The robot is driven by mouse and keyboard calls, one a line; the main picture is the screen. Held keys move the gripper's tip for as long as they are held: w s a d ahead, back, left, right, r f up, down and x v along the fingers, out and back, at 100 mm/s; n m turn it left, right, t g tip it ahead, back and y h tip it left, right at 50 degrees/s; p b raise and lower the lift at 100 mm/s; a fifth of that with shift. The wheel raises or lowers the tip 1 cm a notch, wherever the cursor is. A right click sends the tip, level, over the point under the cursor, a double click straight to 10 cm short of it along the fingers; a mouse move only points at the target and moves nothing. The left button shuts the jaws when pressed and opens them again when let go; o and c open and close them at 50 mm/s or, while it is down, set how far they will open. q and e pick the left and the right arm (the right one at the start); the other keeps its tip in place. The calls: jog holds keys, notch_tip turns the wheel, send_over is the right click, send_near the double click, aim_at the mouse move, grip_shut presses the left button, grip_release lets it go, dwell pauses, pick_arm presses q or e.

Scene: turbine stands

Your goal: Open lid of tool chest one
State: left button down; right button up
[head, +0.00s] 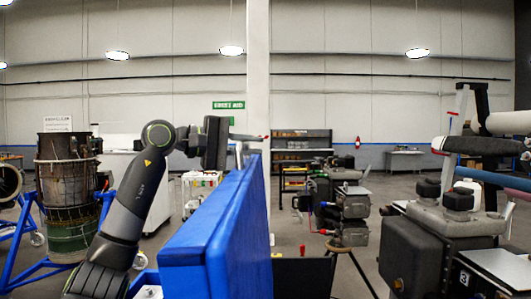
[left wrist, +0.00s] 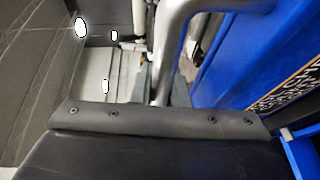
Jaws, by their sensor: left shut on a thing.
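The blue lid (head: 215,220) of the tool chest stands raised, seen nearly edge-on in the middle of the head view. It also fills the right side of the left wrist view (left wrist: 240,60), with a lettered label on it. A grey metal handle (head: 240,152) is at the lid's far upper end; it also shows as a bent bar in the left wrist view (left wrist: 170,45). My left gripper (head: 250,137) is at this handle and shut on it; the fingertips' contact is partly hidden. The chest body is mostly hidden behind the lid. My right gripper is not in view.
A dark box-like opening (head: 302,276) lies just right of the lid. A grey machine (head: 440,240) stands close at the right. A rusty turbine part (head: 68,190) on a blue stand is at the left. Shelves (head: 300,145) stand far back.

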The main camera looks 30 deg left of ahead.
pick_arm(q)
jog(key=s+a+f+t+h+b, duration=0.1)
jog(key=s+a+b, duration=0.2)
jog(key=a, duration=0.4)
jog(key=shift+s+a+n, duration=0.15)
jog(key=shift+s+n, duration=0.1)
jog(key=shift+n, duration=0.05)
jog(key=c, duration=1.4)
grip_release()
jog(key=shift+a, duration=0.1)
jog(key=shift+s, duration=0.1)
jog(key=b+v, duration=0.6)
jog(key=v, duration=1.1)
jog(key=shift+s, duration=0.15)
